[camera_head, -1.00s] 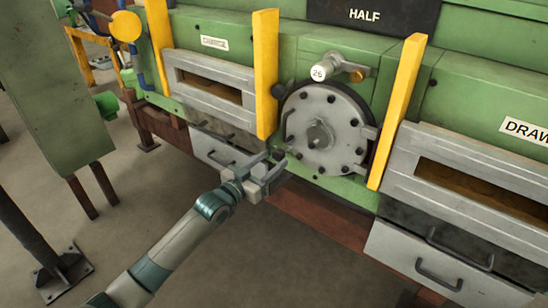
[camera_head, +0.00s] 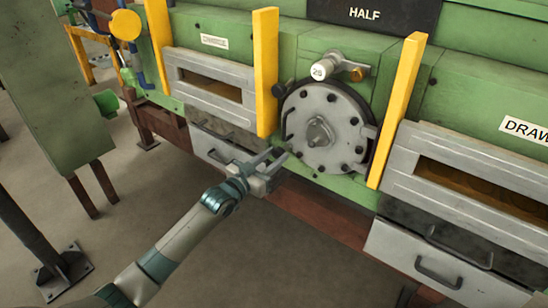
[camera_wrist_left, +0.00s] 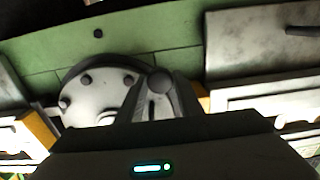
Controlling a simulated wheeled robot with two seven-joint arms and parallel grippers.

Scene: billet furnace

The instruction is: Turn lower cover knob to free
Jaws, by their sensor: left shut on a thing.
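The round grey cover (camera_head: 335,108) with bolts around its rim and a hub in its middle is on the green furnace front. My left gripper (camera_head: 274,157) reaches its lower left edge, with the fingers pointing up and right. In the left wrist view the lower cover knob (camera_wrist_left: 160,83), dark and round, sits between the fingertips, and the gripper is shut on it. The cover (camera_wrist_left: 92,97) shows behind the fingers there. In the head view the fingers mostly hide this knob. Another dark knob (camera_head: 278,90) is at the cover's upper left. My right gripper is out of view.
Yellow posts (camera_head: 265,75) (camera_head: 398,110) stand on both sides of the cover. A grey slotted door (camera_head: 205,75) is at the left and another (camera_head: 465,180) at the right, with handled drawers below. The floor in front is clear.

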